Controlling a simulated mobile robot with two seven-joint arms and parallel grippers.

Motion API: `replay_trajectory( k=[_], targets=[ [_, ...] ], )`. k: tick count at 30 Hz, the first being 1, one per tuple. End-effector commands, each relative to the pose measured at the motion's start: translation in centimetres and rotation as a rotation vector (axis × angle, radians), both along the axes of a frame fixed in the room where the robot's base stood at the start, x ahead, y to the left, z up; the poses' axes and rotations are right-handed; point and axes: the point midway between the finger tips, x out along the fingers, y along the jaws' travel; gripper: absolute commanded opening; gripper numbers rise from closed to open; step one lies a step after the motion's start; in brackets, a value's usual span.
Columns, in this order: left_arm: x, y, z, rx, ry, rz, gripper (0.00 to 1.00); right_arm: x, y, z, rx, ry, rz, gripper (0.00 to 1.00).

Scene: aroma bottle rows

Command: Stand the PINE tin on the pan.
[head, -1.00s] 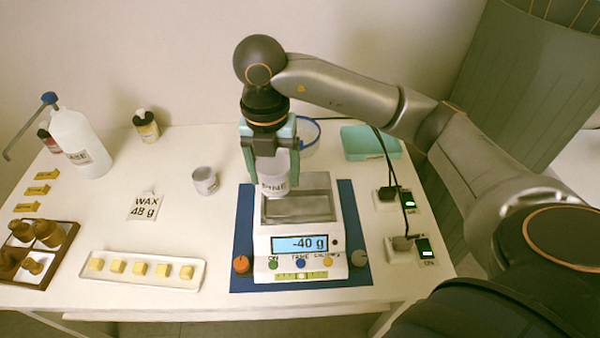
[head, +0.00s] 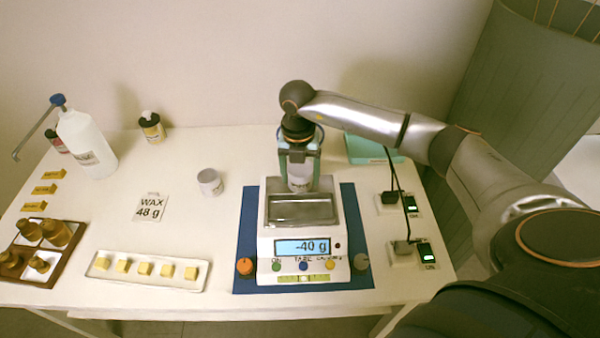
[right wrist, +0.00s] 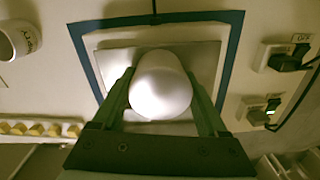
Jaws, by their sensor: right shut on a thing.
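The PINE tin (head: 300,182) is a white cylinder held upright between the fingers of my right gripper (head: 299,168). It is over the back part of the scale's grey metal pan (head: 302,209); I cannot tell for sure whether its base touches. The scale's display (head: 302,247) reads -40 g. In the right wrist view the tin (right wrist: 161,88) shows as a shiny pale round top between the fingers, with the pan (right wrist: 118,62) behind and below it. My left gripper is not in view.
The scale stands on a blue mat (head: 246,225). Another small tin (head: 210,182) and a "WAX 48 g" card (head: 151,207) are to its left. A tray of yellow cubes (head: 100,275) is at front left. Plugs and cables (head: 402,247) lie at right; a teal box (head: 362,150) is behind.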

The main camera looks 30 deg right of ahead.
Motion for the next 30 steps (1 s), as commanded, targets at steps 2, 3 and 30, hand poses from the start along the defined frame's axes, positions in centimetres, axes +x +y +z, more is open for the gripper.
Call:
replay_trajectory(
  k=[2,3,30],
  targets=[
    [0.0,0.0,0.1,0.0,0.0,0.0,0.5,0.0,0.0,-0.1,0.001,-0.002,0.001,0.19],
    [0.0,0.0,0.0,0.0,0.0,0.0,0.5,0.1,0.0,-0.1,0.001,-0.002,0.001,0.19],
    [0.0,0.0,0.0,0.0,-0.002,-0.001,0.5,0.2,0.1,1.1,0.001,-0.006,0.001,1.0]
  ],
)
